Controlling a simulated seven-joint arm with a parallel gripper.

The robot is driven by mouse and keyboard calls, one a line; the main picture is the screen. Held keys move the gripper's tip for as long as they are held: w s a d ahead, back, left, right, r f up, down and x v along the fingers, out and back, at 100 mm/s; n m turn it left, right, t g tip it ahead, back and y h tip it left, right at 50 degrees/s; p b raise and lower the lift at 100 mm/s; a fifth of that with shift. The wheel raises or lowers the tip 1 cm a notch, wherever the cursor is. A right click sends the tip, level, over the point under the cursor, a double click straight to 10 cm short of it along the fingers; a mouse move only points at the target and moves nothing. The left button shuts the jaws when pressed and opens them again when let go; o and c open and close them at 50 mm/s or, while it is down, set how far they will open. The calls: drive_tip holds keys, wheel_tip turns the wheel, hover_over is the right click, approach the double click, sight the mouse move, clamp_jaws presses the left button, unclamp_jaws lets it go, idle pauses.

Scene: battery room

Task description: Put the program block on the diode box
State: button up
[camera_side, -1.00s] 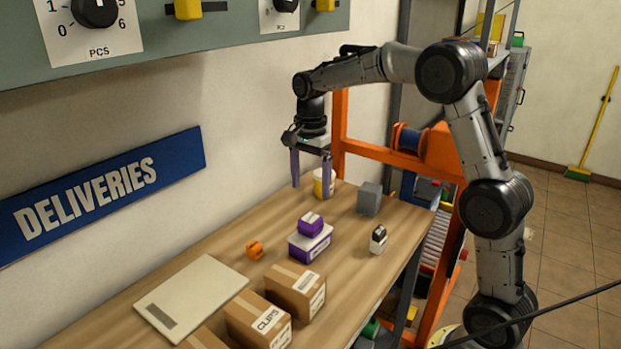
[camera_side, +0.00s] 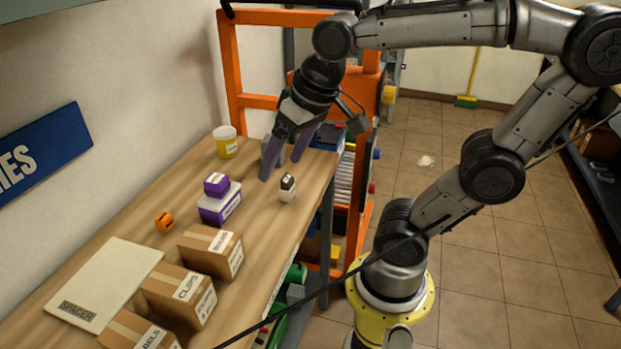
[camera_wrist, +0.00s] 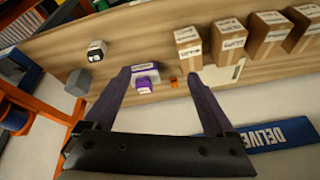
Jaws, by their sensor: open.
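No readable label names the program block or the diode box, so I cannot tell for certain which they are. A small purple block (camera_side: 217,184) rests on a white and purple box (camera_side: 220,206) on the bench; the block (camera_wrist: 144,86) and box (camera_wrist: 144,70) also show in the wrist view. A black-topped white block (camera_side: 288,188) stands to their right, also in the wrist view (camera_wrist: 97,50). My gripper (camera_side: 281,169) is open and empty, tilted above the bench by the grey block (camera_side: 270,150), which it partly hides.
A yellow tub (camera_side: 226,142) stands at the back of the bench. A small orange piece (camera_side: 164,222) lies left of the purple box. Several cardboard boxes (camera_side: 211,252) and a flat "SPACER" panel (camera_side: 105,282) are in front. An orange rack (camera_side: 232,70) stands beyond the bench.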

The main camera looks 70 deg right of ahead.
drive_tip(key=s+f+n, duration=0.2)
drive_tip(key=s, duration=0.1)
drive_tip(key=s+a+n+t, duration=0.1)
drive_tip(key=s, duration=0.1)
drive_tip(key=shift+f+n, duration=0.3)
drive_tip(key=shift+f, duration=0.1)
